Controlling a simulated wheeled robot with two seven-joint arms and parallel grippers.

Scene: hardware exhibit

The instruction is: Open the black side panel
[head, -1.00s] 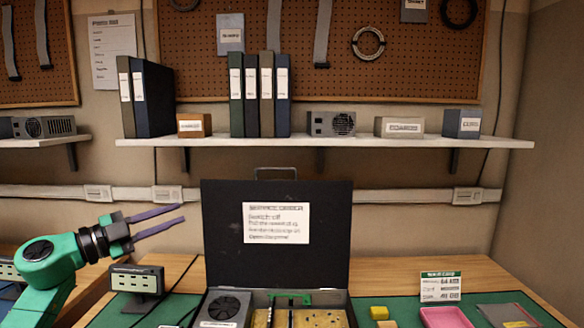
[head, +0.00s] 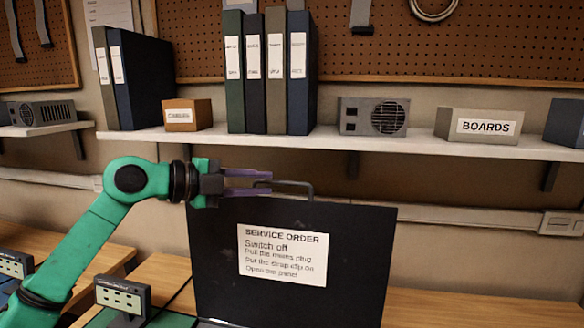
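The black side panel (head: 350,260) stands upright in the head view, with a white "SERVICE ORDER" label (head: 283,254) on its face. A thin dark handle (head: 300,183) rises from its top edge. My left gripper (head: 270,182) reaches in from the left at the height of this handle. Its two purple fingers are apart, one above the other, and the handle's left end shows between or just behind their tips. I cannot tell whether they touch it. The lower edge of the panel is mostly out of the frame. My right gripper is not in view.
A wall shelf (head: 350,140) runs above the panel with several binders, a cables box (head: 187,115), a fan unit (head: 373,116) and a boards box (head: 478,127). A small dark device (head: 122,298) stands at lower left. The wooden bench (head: 460,310) at right looks clear.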

